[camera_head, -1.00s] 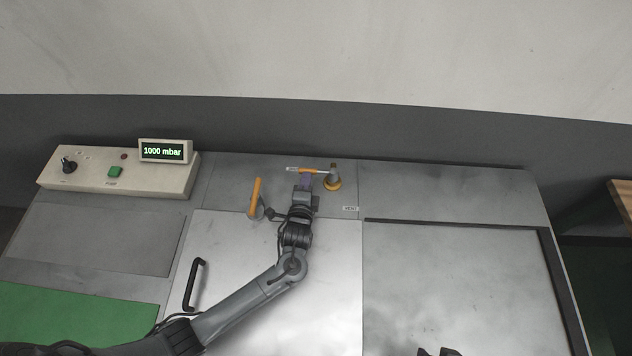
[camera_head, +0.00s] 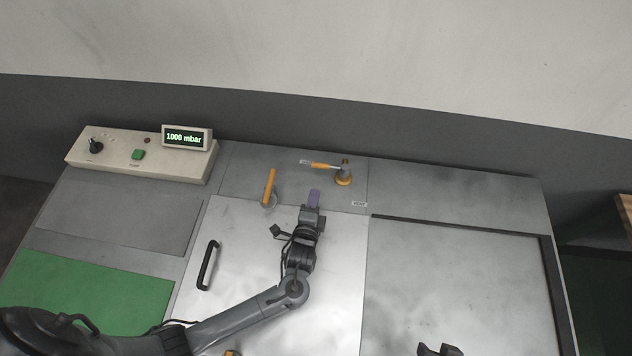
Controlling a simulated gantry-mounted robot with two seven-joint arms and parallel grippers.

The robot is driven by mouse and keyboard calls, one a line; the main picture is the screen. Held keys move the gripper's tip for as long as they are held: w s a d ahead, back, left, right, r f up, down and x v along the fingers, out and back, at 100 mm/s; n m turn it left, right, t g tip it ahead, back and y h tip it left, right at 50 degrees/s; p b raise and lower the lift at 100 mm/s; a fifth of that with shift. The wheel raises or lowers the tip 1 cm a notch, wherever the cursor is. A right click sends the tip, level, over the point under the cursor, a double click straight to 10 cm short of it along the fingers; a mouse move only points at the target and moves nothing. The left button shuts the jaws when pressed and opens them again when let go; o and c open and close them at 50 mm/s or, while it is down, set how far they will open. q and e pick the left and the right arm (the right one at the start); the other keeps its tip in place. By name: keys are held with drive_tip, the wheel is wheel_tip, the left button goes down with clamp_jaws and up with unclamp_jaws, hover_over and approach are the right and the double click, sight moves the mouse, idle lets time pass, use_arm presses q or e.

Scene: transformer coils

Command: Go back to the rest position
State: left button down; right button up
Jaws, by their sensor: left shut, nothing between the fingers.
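My left gripper (camera_head: 314,196) is shut and empty. Its purple fingers point away from me, just short of the vent valve (camera_head: 343,175), and do not touch it. A second orange handle (camera_head: 269,185) stands to the left of my gripper, pointing away from me. A dark part of my right arm (camera_head: 440,349) shows at the bottom edge; its fingers cannot be made out.
A control box (camera_head: 140,155) with a knob, a green button and a display reading 1000 mbar (camera_head: 186,138) stands at the back left. A lid with a black handle (camera_head: 207,265) lies under my left arm. A green mat (camera_head: 95,290) is at the left. The right panel (camera_head: 455,275) is clear.

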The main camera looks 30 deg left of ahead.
use_arm(q)
drive_tip(key=v, duration=0.5)
drive_tip(key=shift+f, duration=0.1)
drive_tip(key=shift+s+d+f, duration=0.1)
drive_tip(key=shift+s+f, duration=0.05)
drive_tip(key=shift+s, duration=0.05)
drive_tip(key=shift+s+a+f+g, duration=0.2)
drive_tip(key=shift+s+a+f, duration=0.1)
drive_tip(key=shift+s+f, duration=0.25)
drive_tip(key=shift+s+a+f+g, duration=0.2)
drive_tip(key=shift+s+a+f, duration=0.1)
drive_tip(key=shift+s+f, duration=0.25)
drive_tip(key=s+a+n, duration=0.1)
drive_tip(key=s+a+r+g, duration=0.1)
drive_tip(key=s+a+r+n+h, duration=0.1)
drive_tip(key=a, duration=0.1)
drive_tip(key=shift+s+n+g, duration=0.1)
drive_tip(key=shift+n+g, duration=0.2)
drive_tip(key=s+r+n+g+h, duration=0.2)
drive_tip(key=shift+s+d+r+n+h, duration=0.1)
drive_tip(key=shift+r+n+h, duration=0.2)
drive_tip(key=shift+r+h, duration=0.1)
drive_tip(key=s+d+r+n+g+h, duration=0.1)
drive_tip(key=s+r+n+g, duration=0.3)
drive_tip(key=s+n+g, duration=0.45)
wheel_tip(320, 180, up, 22)
drive_tip(key=s+m+t+p, duration=0.1)
drive_tip(key=p, duration=2.1)
drive_tip(key=shift+s+t+p, duration=0.3)
drive_tip(key=shift+t+p, duration=0.05)
